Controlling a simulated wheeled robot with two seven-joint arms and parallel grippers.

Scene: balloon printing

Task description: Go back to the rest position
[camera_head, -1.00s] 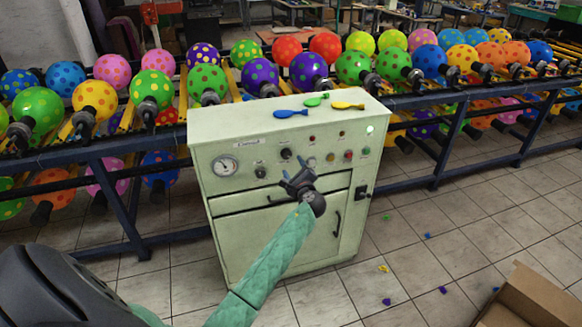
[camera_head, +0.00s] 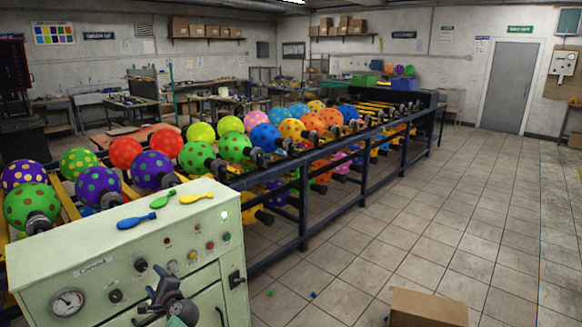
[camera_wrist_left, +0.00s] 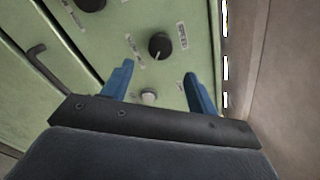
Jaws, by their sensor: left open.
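My left gripper (camera_head: 160,291) shows at the bottom left of the head view, in front of the pale green control cabinet (camera_head: 62,268). In the left wrist view its two blue fingers (camera_wrist_left: 158,90) are apart with nothing between them. They face the cabinet front, where a black knob (camera_wrist_left: 160,46) and a small light button (camera_wrist_left: 148,97) show beyond the fingertips. I cannot tell whether the fingers touch the panel. My right gripper is not in view.
Blue (camera_head: 136,221), green (camera_head: 163,200) and yellow (camera_head: 196,198) deflated balloons lie on the cabinet top. A long rack (camera_head: 303,212) of dotted balloons runs behind it. A cardboard box (camera_head: 428,308) stands at the bottom right. The tiled floor (camera_head: 450,220) on the right is largely clear.

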